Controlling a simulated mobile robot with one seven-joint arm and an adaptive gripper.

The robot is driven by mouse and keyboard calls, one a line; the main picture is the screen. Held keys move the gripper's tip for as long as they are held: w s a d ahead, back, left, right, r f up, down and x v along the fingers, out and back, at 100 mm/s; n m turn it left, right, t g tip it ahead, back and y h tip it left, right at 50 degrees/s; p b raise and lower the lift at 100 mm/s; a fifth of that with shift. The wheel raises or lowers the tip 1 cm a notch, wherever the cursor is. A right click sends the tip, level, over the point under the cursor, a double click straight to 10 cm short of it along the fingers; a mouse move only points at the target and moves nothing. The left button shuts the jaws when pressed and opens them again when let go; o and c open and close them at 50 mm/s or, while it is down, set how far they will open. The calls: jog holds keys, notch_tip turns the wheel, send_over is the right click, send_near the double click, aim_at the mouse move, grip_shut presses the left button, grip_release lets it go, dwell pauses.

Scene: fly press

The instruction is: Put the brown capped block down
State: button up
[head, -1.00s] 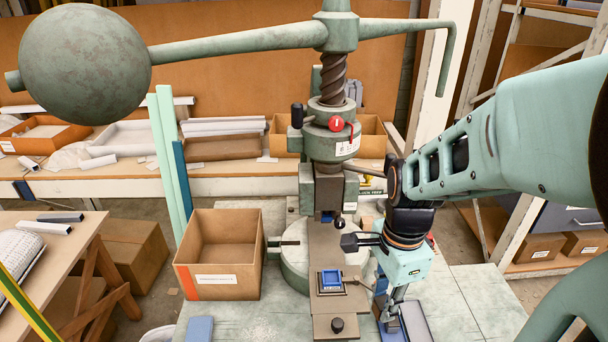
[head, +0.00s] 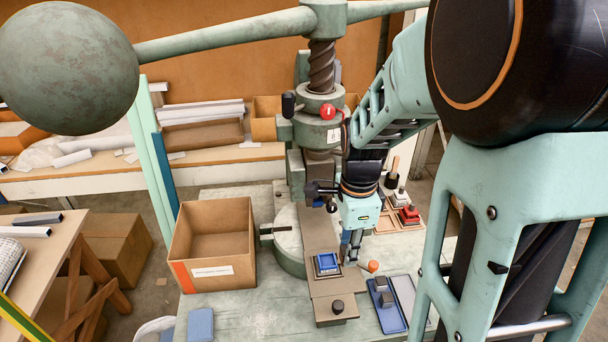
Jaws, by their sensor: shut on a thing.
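My gripper (head: 349,256) points down just right of the square blue-edged nest (head: 327,264) on the brown slide plate of the press. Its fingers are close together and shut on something. The held piece is small and mostly hidden by the fingers, so I cannot make out a brown cap on it. I cannot tell whether it touches the slide plate. The blue tray (head: 384,318) lies to the right of the slide, with small grey blocks (head: 381,284) in it.
An orange-red knob (head: 372,266) stands close to the right of my fingers. A dark knob (head: 337,306) is on the slide's front end. The press column and ram (head: 318,130) rise behind. An open cardboard box (head: 214,270) stands left. Capped pieces (head: 408,214) sit in a tray at right.

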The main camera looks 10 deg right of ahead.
jog(key=b, duration=0.3)
send_over(327, 262)
notch_tip(327, 262, down, 7)
jog(key=shift+s+d+f, duration=0.1)
jog(key=shift+s, duration=0.05)
jog(key=shift+f+b, duration=0.95)
jog(key=shift+f, duration=0.6)
jog(key=shift+f, duration=0.2)
jog(key=o, duration=1)
jog(key=shift+c, duration=0.2)
jog(key=shift+r, duration=0.15)
notch_tip(327, 262, up, 12)
